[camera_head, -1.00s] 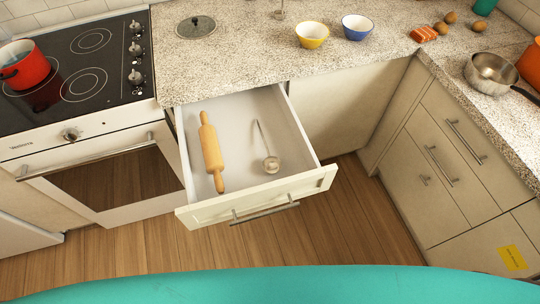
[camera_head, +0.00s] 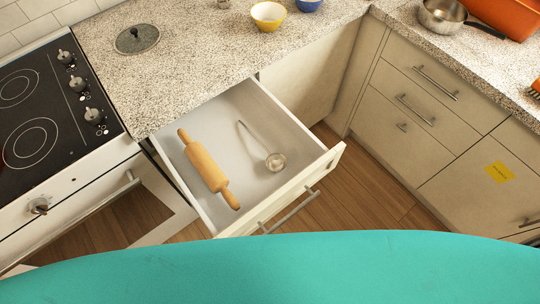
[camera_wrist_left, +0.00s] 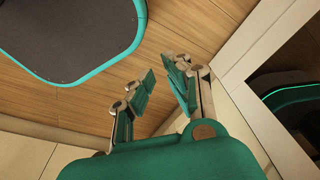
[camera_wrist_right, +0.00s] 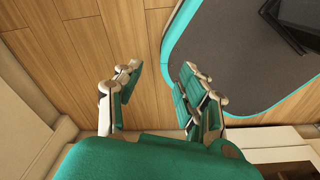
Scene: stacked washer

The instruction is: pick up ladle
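A metal ladle (camera_head: 274,161) lies in the open drawer (camera_head: 240,105), its thin handle slanting up and left from its round bowl. A wooden rolling pin (camera_head: 207,168) lies to its left in the same drawer, apart from it. Neither of my grippers shows in the head view. In the left wrist view my left gripper (camera_wrist_left: 158,75) is open and empty, with floor beyond its fingers. In the right wrist view my right gripper (camera_wrist_right: 160,75) is open and empty over the floor. The ladle shows in neither wrist view.
A stove (camera_head: 45,120) stands left of the drawer. The counter (camera_head: 200,60) behind holds a lid (camera_head: 137,39), a yellow bowl (camera_head: 268,15) and a blue bowl (camera_head: 308,5). Closed cabinets (camera_head: 420,110) stand to the right, with a pot (camera_head: 442,15) above. My teal body fills the bottom edge.

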